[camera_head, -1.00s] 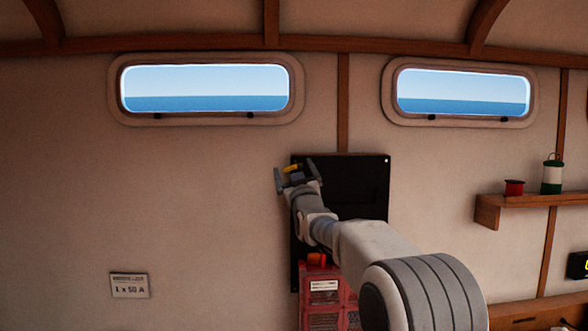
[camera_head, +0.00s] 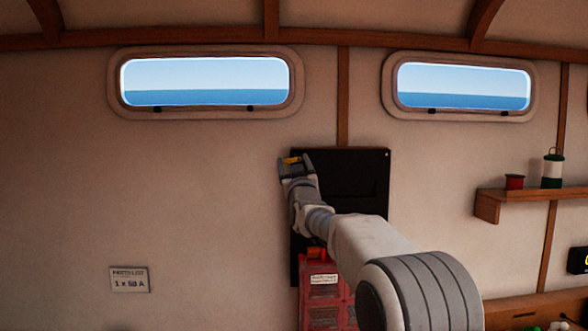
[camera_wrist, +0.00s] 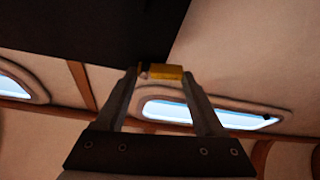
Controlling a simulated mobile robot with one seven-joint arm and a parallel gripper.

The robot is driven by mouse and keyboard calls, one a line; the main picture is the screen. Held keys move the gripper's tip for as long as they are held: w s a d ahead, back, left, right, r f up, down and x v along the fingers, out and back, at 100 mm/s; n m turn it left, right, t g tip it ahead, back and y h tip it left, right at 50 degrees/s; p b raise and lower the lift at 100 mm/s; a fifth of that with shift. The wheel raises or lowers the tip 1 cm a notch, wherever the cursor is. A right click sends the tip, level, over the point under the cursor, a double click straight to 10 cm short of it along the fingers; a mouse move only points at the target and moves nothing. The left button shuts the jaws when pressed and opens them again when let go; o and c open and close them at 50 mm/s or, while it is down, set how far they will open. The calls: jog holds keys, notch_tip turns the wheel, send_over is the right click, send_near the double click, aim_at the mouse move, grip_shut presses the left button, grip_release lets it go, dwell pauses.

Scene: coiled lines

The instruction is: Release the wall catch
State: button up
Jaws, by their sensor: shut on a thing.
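A small yellow catch (camera_head: 291,160) sits at the upper left edge of a black wall panel (camera_head: 355,175). In the wrist view the yellow catch (camera_wrist: 168,72) lies between my fingertips, at the edge of the dark panel (camera_wrist: 90,25). My gripper (camera_head: 296,164) is shut on the catch; its fingers (camera_wrist: 162,73) stand on either side of it. My wrist and forearm hide part of the panel's left and lower side. How the catch is fixed to the panel cannot be made out.
A red case (camera_head: 320,285) hangs below the panel, partly behind my arm. A label (camera_head: 129,280) is on the wall at left. A wooden shelf (camera_head: 525,194) with a red spool and a lantern is at right.

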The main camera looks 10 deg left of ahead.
jog(key=shift+r+m+t+h, duration=0.15)
jog(key=shift+m+t+h, duration=0.15)
jog(key=shift+m+h, duration=1)
jog(key=shift+m+y, duration=0.3)
jog(key=shift+m, duration=0.1)
jog(key=o, duration=1.4)
jog(key=shift+c, duration=0.2)
jog(key=b+v, duration=0.6)
jog(key=v, duration=1.1)
jog(key=shift+s, duration=0.2)
